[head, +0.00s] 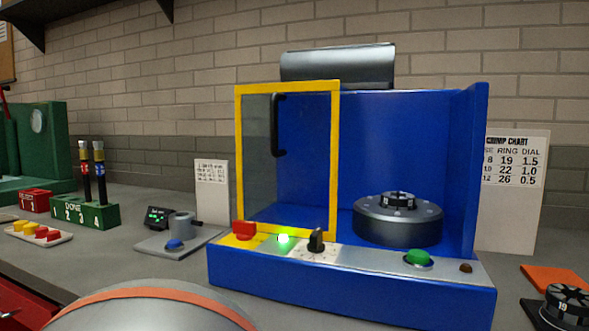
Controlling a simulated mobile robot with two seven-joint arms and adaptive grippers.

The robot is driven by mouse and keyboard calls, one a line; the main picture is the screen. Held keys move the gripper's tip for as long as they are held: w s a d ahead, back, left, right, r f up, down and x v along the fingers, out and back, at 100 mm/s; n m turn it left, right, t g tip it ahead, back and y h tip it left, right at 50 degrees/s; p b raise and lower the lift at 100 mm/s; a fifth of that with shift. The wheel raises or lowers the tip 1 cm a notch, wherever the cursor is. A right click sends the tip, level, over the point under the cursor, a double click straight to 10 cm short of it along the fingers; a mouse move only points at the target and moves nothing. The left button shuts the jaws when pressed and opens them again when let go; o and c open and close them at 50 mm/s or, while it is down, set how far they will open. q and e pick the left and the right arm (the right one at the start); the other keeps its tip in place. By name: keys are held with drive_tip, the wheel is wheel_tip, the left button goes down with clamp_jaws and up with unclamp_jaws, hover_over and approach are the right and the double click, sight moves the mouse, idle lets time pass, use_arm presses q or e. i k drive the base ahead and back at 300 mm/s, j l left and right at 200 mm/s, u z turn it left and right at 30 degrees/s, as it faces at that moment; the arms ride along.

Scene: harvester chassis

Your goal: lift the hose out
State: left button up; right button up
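The blue crimping machine (345,288) stands on the bench. Its yellow-framed clear door (335,160) covers the left part of the opening; the right part is uncovered. Inside at the right sits a dark round crimp head (398,222) with a small numbered black piece on top. I see no hose in the crimp head. Neither of my grippers is in view.
A green light (283,238), black knob (316,240), red piece (244,230) and green button (418,257) are on the front panel. A gauge stand (178,235) is left of the machine. A crimp chart (513,175) and black numbered die (566,305) are at the right.

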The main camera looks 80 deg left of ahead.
sight(83, 152)
drive_tip(key=j+u, duration=0.1)
drive_tip(key=u, duration=3.35)
drive_tip(key=j+z, duration=0.2)
drive_tip(key=z, duration=0.85)
drive_tip(key=j+z, duration=0.35)
drive_tip(key=k+j+z, duration=0.1)
drive_tip(key=j+z, duration=0.3)
drive_tip(key=j, duration=0.15)
